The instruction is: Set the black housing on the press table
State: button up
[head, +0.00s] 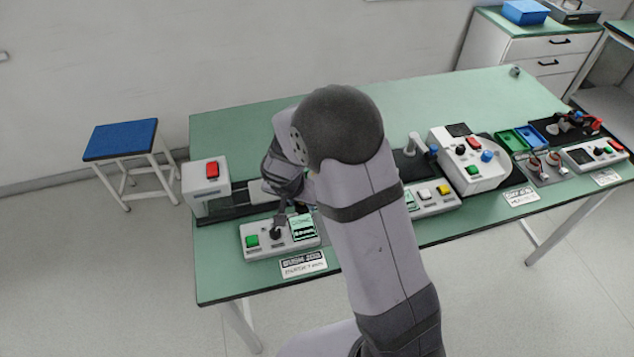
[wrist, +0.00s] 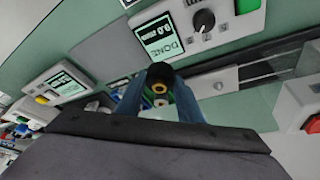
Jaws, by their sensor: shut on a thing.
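In the wrist view my gripper (wrist: 160,88) has its two blue fingers shut on the black housing (wrist: 160,70), a small dark round part with copper-coloured rings showing inside it. In the head view my arm hides the fingertips and the housing. My gripper is over the left station of the green bench. There a white press with a red button (head: 207,180) stands at the end of a dark rail (head: 240,212). A pale block (head: 262,190) sits along the rail, partly behind my wrist; it also shows in the wrist view (wrist: 210,82). I cannot tell the housing's height above it.
A control box (head: 279,236) with a green button, a dark knob and a lit display stands in front of the rail. Its display reads DONE in the wrist view. More test boxes (head: 470,160) stand to the right. The back left of the bench (head: 225,130) is clear.

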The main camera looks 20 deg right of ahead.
jog(key=w+a+r+n+y, duration=0.1)
jog(key=w+a+n, duration=0.2)
jog(key=w, duration=0.4)
jog(key=w+a+r+n+t+y, duration=0.1)
jog(key=w+a+n, duration=0.3)
jog(key=w+a, duration=0.1)
jog(key=shift+w+y+p, duration=0.3)
jog(key=shift+w+p, duration=0.05)
jog(key=shift+w, duration=0.55)
jog(key=shift+a+r+n, duration=0.1)
jog(key=shift+n, duration=0.2)
jog(key=shift+f+b, duration=1.45)
jog(key=shift+f, duration=0.95)
jog(key=shift+f+b, duration=1.25)
jog(key=shift+f, duration=0.15)
